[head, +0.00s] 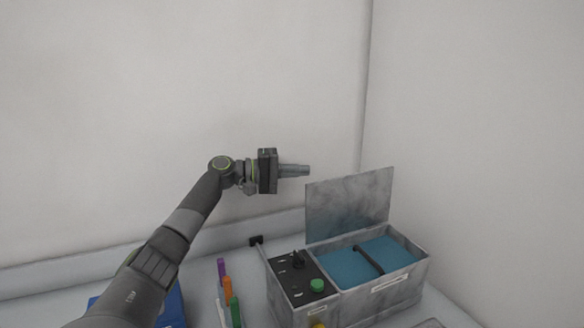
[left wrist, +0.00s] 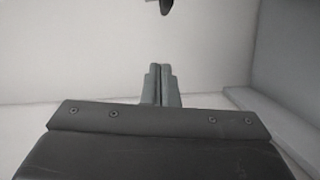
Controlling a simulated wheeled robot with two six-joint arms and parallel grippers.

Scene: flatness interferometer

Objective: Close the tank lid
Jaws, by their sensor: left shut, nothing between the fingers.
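The tank (head: 380,303) is a grey metal box on the right of the table in the head view, with blue liquid (head: 350,268) inside and a dark bar (head: 368,260) across it. Its lid (head: 349,206), a mottled grey plate, stands open and nearly upright along the tank's back edge. My left gripper (head: 306,171) is shut and empty, in the air left of the lid's upper left corner and above the control panel. In the left wrist view its fingers (left wrist: 161,86) are pressed together. My right gripper is not seen.
A control panel (head: 304,277) with a dark knob and a green button (head: 317,285) adjoins the tank's left side. Several coloured pens (head: 228,290) and a blue box (head: 172,305) are on the table to the left. Walls rise behind and to the right.

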